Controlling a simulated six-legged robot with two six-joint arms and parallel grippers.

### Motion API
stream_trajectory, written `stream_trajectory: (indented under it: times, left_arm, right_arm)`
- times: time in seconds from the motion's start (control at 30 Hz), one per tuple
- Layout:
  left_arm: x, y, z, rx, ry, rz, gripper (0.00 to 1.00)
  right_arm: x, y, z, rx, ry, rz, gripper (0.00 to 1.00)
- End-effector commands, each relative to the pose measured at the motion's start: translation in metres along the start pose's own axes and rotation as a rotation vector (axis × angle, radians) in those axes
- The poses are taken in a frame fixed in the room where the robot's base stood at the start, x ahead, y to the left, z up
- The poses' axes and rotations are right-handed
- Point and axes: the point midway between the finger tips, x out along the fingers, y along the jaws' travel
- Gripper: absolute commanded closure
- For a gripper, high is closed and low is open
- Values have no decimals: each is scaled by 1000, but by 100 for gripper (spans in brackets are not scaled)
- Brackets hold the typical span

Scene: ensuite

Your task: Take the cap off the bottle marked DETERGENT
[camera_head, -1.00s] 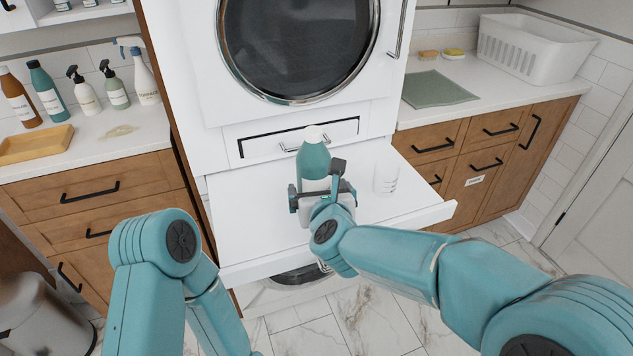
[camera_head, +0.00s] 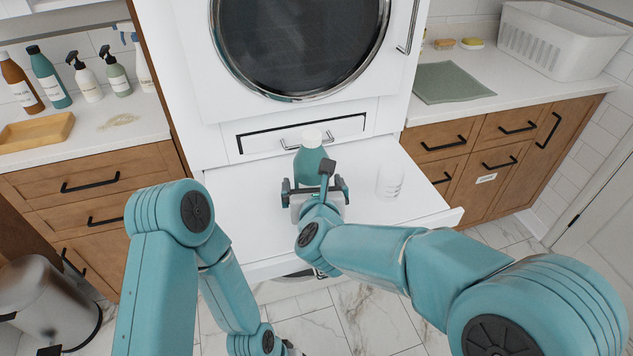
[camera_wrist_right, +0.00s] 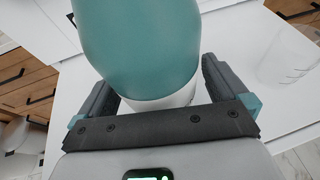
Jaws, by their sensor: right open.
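A teal bottle (camera_head: 310,166) with a white cap (camera_head: 312,138) stands upright on the white pull-out shelf (camera_head: 245,215) below the round-doored machine. Its label is mostly hidden by my gripper, and I cannot read any marking. My right gripper (camera_head: 313,186) is open, level with the lower part of the bottle. In the right wrist view, the gripper (camera_wrist_right: 157,85) has one finger on each side of the teal bottle (camera_wrist_right: 140,45). I see a gap at the left finger; contact at the right finger is unclear. The cap is outside that view. My left arm hangs at lower left, its jaws out of frame.
Several bottles line the left counter beside a wooden tray (camera_head: 37,130). A green cloth (camera_head: 450,82) and white basket (camera_head: 555,40) lie on the right counter. The shelf's left part is clear.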

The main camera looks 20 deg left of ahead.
Motion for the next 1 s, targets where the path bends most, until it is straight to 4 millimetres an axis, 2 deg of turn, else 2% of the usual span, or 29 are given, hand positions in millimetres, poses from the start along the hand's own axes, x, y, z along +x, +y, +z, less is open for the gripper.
stream_trajectory:
  times: [0.33, 0.37, 0.5, 0.57, 0.6, 0.87, 1.0]
  left_arm:
    - [-1, 0, 0, 0, -1, 0, 57]
    - [-1, 0, 0, 0, -1, 0, 57]
    - [-1, 0, 0, 0, -1, 0, 57]
    - [-1, 0, 0, 0, -1, 0, 57]
    - [-1, 0, 0, 0, -1, 0, 57]
    - [-1, 0, 0, 0, -1, 0, 57]
    - [-3, 1, 0, 0, -1, 0, 57]
  right_arm:
    - [-4, 5, -3, -1, 0, 1, 0]
    - [-5, 5, -3, -1, 0, 1, 3]
    - [-5, 4, -3, -1, 0, 1, 49]
    - [-5, 4, -3, -1, 0, 1, 68]
    - [-5, 4, -1, 0, -4, 0, 72]
    - [-4, 3, 2, 0, -3, 0, 72]
    - [-6, 2, 13, 1, -5, -1, 72]
